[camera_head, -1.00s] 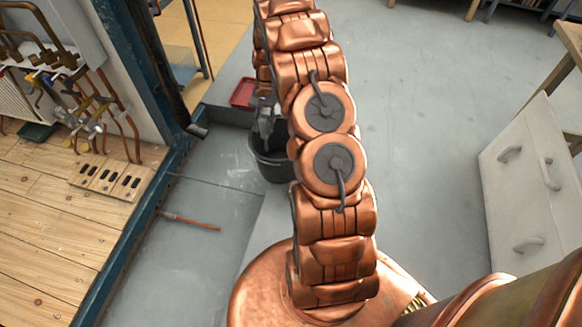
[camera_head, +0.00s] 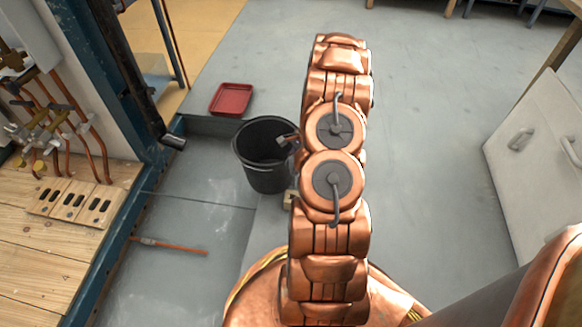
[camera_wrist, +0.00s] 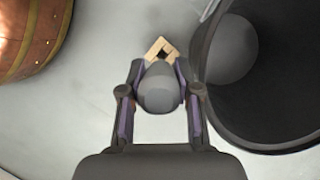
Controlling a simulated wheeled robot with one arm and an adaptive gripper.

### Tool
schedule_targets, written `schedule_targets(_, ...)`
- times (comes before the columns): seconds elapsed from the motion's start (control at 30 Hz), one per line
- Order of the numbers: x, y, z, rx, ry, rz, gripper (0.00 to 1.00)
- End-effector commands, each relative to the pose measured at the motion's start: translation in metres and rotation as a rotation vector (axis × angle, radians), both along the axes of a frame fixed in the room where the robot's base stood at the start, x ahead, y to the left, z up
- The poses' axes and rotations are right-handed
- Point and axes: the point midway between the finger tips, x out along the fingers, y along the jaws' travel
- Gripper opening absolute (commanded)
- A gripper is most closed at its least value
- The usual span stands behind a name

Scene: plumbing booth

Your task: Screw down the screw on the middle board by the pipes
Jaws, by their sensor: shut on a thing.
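Three light wooden boards with dark slots stand side by side on the wooden bench at the left of the head view. The middle board (camera_head: 74,200) is just in front of the copper pipes (camera_head: 92,128). I cannot make out its screw at this size. My gripper (camera_wrist: 160,68) is shut on a grey rounded thing (camera_wrist: 158,95), seen end-on in the wrist view. What it is I cannot tell. The gripper is over the floor beside the black bucket, away from the boards. In the head view my arm mostly hides it.
The black bucket (camera_head: 265,178) stands on the floor left of my arm. A small wooden piece (camera_wrist: 152,46) lies beside it. A red tray (camera_head: 231,98) lies behind. A copper pipe (camera_head: 170,246) lies near the bench edge. White drawers (camera_head: 530,165) stand at the right.

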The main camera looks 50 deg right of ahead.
Motion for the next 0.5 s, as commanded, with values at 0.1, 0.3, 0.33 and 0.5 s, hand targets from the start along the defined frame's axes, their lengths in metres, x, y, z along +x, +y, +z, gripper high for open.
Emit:
schedule_targets(0.1, 0.001, 0.001, -0.003, -0.001, -0.001, 0.000, 0.00)
schedule_targets(0.3, 0.002, 0.003, -0.010, -0.001, 0.000, 0.004, 0.00)
schedule_targets(0.33, 0.002, 0.003, -0.012, -0.001, 0.000, 0.004, 0.00)
schedule_targets(0.5, 0.002, 0.002, -0.023, -0.001, 0.000, 0.004, 0.00)
